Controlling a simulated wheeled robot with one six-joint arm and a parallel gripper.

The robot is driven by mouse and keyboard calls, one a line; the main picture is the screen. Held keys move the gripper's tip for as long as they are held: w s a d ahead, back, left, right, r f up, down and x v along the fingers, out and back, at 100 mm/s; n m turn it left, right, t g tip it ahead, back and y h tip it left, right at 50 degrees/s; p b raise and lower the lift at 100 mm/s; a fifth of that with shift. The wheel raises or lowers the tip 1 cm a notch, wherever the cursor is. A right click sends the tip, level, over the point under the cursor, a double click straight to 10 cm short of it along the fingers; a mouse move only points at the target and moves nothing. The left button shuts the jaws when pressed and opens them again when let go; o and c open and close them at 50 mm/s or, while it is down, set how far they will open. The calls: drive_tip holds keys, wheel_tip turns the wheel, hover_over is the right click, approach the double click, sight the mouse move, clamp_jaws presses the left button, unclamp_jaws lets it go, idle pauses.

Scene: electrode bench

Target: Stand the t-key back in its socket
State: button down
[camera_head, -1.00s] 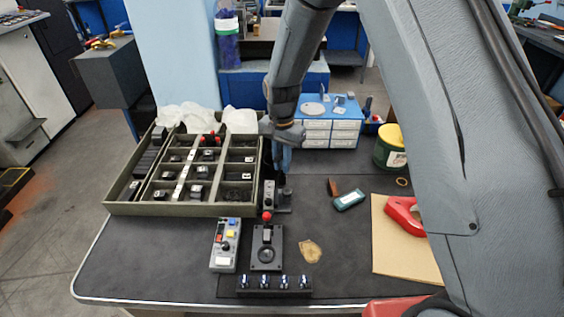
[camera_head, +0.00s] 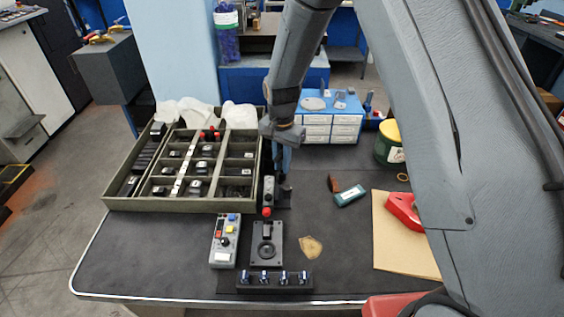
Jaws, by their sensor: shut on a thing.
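My gripper (camera_head: 283,172) points down just right of the compartment tray, at the back of the dark work mat. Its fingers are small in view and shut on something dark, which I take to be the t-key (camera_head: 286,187). Its shape is mostly hidden by the fingers. A small dark fixture (camera_head: 284,200) sits directly below, beside a narrow grey box; it may be the socket, but its opening does not show. I cannot tell whether the key touches it.
The compartment tray (camera_head: 180,204) stands close on the left. A joystick panel (camera_head: 267,256), button box (camera_head: 224,243) and switch strip (camera_head: 273,283) lie in front. A blue drawer cabinet (camera_head: 331,118) and green tin (camera_head: 388,143) stand behind right.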

drive_tip(key=c, duration=1.6)
unclamp_jaws()
wheel_tip(320, 180, up, 8)
drive_tip(key=shift+f+b, duration=0.15)
drive_tip(key=shift+b, duration=0.8)
drive_tip(key=shift+r+p, duration=1.85)
drive_tip(key=shift+r, duration=0.7)
